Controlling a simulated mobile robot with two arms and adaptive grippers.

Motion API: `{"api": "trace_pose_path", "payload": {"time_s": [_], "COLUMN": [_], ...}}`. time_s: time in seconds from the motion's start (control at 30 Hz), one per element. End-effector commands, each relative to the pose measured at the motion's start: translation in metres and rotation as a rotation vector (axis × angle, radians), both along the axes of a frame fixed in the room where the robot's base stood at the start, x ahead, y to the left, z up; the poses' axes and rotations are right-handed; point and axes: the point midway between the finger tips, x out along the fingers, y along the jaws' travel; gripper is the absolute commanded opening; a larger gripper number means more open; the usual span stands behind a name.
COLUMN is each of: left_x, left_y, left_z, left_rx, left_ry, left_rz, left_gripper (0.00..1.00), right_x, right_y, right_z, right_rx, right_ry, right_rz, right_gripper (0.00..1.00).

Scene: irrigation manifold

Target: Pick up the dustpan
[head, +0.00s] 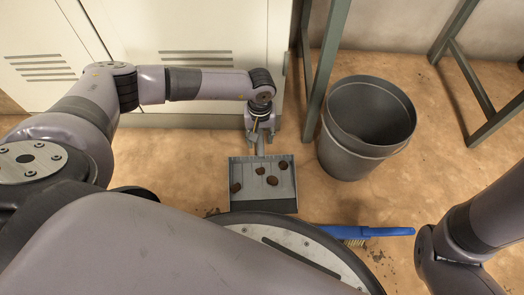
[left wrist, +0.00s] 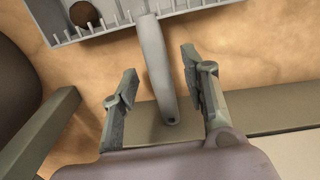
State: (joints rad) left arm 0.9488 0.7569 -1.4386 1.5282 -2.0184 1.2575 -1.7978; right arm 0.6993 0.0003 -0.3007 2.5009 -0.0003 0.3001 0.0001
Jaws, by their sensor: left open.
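The grey dustpan (head: 262,198) lies on the floor with several brown lumps (head: 272,180) in it. Its handle points away from me, toward the cabinet. My left gripper (head: 260,138) is at the handle. In the left wrist view the open left gripper (left wrist: 158,64) has one finger on each side of the grey handle (left wrist: 154,62), with gaps on both sides. The toothed edge of the pan (left wrist: 125,22) and one brown lump (left wrist: 83,13) show at the top of that view. My right arm shows at the right of the head view, but its gripper does not.
A grey bucket (head: 345,158) stands right of the dustpan. A brush with a blue handle (head: 388,231) lies nearer me on the floor, partly hidden by my base. A pale cabinet (head: 205,30) stands behind, and green table legs (head: 325,60) rise behind the bucket.

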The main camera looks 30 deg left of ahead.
Motion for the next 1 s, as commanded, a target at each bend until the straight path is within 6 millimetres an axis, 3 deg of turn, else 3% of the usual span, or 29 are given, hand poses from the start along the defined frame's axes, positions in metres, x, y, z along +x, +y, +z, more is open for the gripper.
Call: {"api": "trace_pose_path", "payload": {"time_s": [0.17, 0.77, 1.0], "left_x": [0.0, 0.0, -0.0001], "left_y": [-0.0001, -0.0001, -0.0002], "left_z": [0.0013, 0.0012, 0.0012], "left_rx": [0.0, 0.0, 0.0], "left_ry": [0.0, 0.0, 0.0], "left_rz": [0.0, 0.0, 0.0], "left_gripper": [0.4, 0.0, 0.0], "right_x": [0.0, 0.0003, 0.0004], "right_y": [0.0001, -0.0001, -0.0001], "right_z": [0.0014, 0.0014, 0.0015], "right_rx": [0.0, 0.0, 0.0], "right_ry": [0.0, 0.0, 0.0], "right_rz": [0.0, -0.001, -0.001], "right_gripper": [0.4, 0.4, 0.4]}}
